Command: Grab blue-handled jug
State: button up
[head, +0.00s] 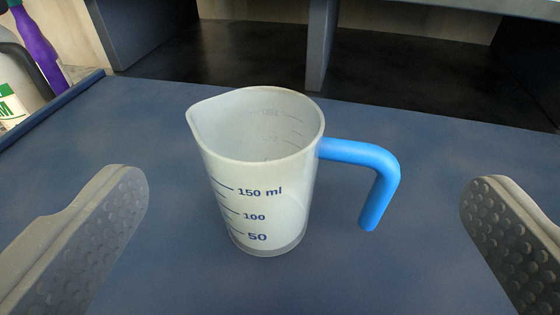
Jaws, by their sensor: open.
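The blue-handled jug (262,185) is a whitish translucent measuring jug with dark markings, 50, 100 and 150 ml. It stands upright on a blue surface, its spout to the left. Its blue handle (362,154) points right and hooks down. The jug looks empty. My gripper (303,215) is open, with one studded grey finger at the left and one at the right. The jug and its handle appear between the two fingers in the picture, with a gap on each side. Neither finger touches the jug.
The blue surface (130,120) is clear around the jug. Behind are dark open compartments with a grey divider (320,45).

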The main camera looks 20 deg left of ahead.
aim_at(292, 159)
jog(key=x, duration=0.3)
jog(key=shift+a+f+b, duration=0.2)
jog(key=shift+a+b, duration=0.05)
jog(key=shift+b, duration=0.15)
jog(key=shift+w, duration=0.8)
jog(key=shift+a, duration=0.1)
jog(key=c, duration=1.9)
